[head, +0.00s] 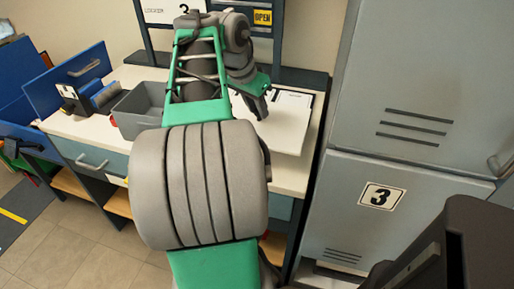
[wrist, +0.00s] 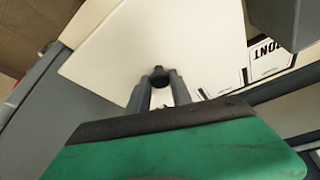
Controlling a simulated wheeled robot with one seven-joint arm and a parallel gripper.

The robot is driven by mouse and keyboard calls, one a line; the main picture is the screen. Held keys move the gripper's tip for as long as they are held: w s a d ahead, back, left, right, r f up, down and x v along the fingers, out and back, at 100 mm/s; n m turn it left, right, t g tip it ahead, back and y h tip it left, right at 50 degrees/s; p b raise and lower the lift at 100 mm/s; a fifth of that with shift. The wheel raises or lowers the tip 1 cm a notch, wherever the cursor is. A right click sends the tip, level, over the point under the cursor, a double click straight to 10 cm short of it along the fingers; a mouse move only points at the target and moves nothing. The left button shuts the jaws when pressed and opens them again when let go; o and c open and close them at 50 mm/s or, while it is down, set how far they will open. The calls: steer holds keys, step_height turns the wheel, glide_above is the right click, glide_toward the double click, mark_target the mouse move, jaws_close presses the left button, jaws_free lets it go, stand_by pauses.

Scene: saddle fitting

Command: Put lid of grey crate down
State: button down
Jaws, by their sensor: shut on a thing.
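The grey crate (head: 143,110) stands open on the left part of the white bench. A flat white panel, which looks like the lid (head: 288,132), is at the bench's right end in the head view. It fills much of the wrist view (wrist: 200,42), with a small dark knob (wrist: 158,72) on it. My gripper (wrist: 159,80) is shut on this knob, a finger on each side. In the head view my gripper (head: 262,112) is partly hidden by my arm. I cannot tell whether the panel touches the bench.
Tall grey lockers (head: 400,120) marked 3 stand close on the right. A printed FRONT label (wrist: 272,55) shows beside the panel. My arm covers the bench's middle.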

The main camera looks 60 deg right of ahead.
step_height(320, 180, down, 8)
steer(key=shift+f+b, duration=0.25)
steer(key=shift+b, duration=0.9)
steer(key=c, duration=1.1)
jaws_free()
steer(key=shift+c, duration=0.2)
